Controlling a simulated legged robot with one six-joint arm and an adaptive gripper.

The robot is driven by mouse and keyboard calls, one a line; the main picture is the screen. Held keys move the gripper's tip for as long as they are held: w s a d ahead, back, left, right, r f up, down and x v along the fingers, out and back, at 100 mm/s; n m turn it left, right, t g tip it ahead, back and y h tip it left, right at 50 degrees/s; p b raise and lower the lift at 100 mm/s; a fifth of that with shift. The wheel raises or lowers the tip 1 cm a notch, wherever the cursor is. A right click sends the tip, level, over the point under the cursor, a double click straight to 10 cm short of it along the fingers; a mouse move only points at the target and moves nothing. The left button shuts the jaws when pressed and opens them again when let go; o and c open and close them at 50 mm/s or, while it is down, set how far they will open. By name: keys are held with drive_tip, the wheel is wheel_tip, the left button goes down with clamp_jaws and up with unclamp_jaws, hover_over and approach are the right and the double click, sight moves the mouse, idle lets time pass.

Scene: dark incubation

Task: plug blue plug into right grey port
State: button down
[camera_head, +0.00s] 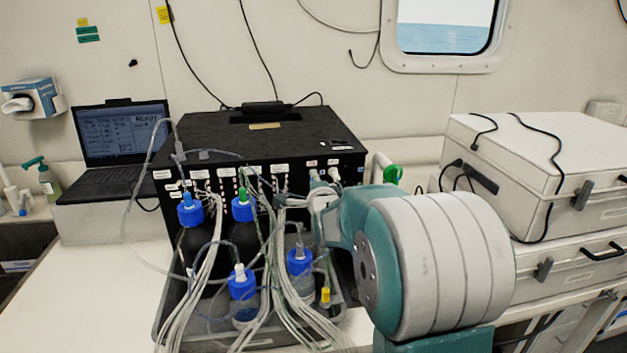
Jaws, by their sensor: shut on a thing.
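The black box (262,140) stands on the bench, with labels and a row of fittings along its front face. Two pale grey fittings, a left one (314,175) and a right one (334,174), show near the right end of that face; they look like the grey ports, but are too small to be sure. My arm covers the area just below and right of them. My gripper's fingers are hidden behind my wrist, close to the box front. I cannot make out the blue plug or whether it touches a port.
Blue-capped bottles (243,295) with many tubes stand in a grey tray (168,318) before the box. A laptop (120,140) is at left. White cases (545,165) are stacked at right. The bench front left (90,290) is clear.

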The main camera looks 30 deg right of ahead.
drive_tip(key=shift+s, duration=0.1)
drive_tip(key=shift+v, duration=2.95)
